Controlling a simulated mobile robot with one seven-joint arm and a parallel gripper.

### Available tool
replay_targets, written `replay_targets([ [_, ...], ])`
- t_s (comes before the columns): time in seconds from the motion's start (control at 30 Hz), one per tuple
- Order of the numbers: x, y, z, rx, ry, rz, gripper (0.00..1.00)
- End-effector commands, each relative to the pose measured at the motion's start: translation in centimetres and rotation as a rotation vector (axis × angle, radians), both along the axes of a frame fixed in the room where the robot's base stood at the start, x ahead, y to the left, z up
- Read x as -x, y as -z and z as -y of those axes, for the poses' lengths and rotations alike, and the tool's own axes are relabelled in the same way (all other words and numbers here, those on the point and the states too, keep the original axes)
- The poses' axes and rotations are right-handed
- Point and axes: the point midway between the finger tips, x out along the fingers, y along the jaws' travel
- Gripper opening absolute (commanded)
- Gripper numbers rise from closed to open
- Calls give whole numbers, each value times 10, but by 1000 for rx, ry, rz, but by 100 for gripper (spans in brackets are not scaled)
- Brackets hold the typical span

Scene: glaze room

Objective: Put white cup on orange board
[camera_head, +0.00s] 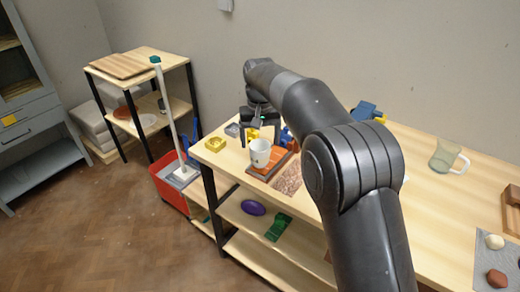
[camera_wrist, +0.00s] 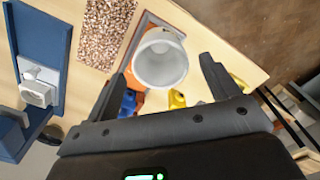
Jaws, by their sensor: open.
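The white cup (camera_head: 260,154) is upright and appears to stand on the orange board (camera_head: 277,160) near the left end of the table. In the wrist view, I look down into the open mouth of the cup (camera_wrist: 160,63), with orange showing beside it. My gripper (camera_head: 257,130) is over the far side of the cup. Its two fingers are spread wide in the wrist view (camera_wrist: 162,80), with the cup ahead between the tips and no visible contact. The cup hides part of the board.
A speckled brown tile (camera_head: 288,179) lies right of the board. Yellow pieces (camera_head: 215,144) and a grey block (camera_head: 233,130) lie to the left. A blue object (camera_head: 366,111) and a glass mug (camera_head: 447,157) stand farther right. A red bucket (camera_head: 172,184) is on the floor.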

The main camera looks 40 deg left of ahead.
Motion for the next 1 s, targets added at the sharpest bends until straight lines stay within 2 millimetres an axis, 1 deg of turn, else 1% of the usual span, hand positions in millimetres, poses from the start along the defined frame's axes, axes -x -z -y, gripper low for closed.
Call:
replay_targets([
  [0.03,-1,-12,0,-2,0,2,81],
  [0.1,-1,-26,0,-1,0,1,81],
  [0.2,0,-43,-1,-1,0,1,81],
  [0.3,0,-55,-1,-1,0,1,81],
  [0.43,0,-63,0,0,0,0,81],
  [0.67,0,-65,0,1,0,-1,81],
  [0.73,-1,-67,3,-1,4,1,81],
  [0.77,-3,-69,7,-3,8,3,81],
  [0.87,-12,-83,30,-16,36,14,81],
  [0.97,-23,-104,70,-38,83,33,81],
  [1.0,-28,-113,90,-48,105,43,81],
])
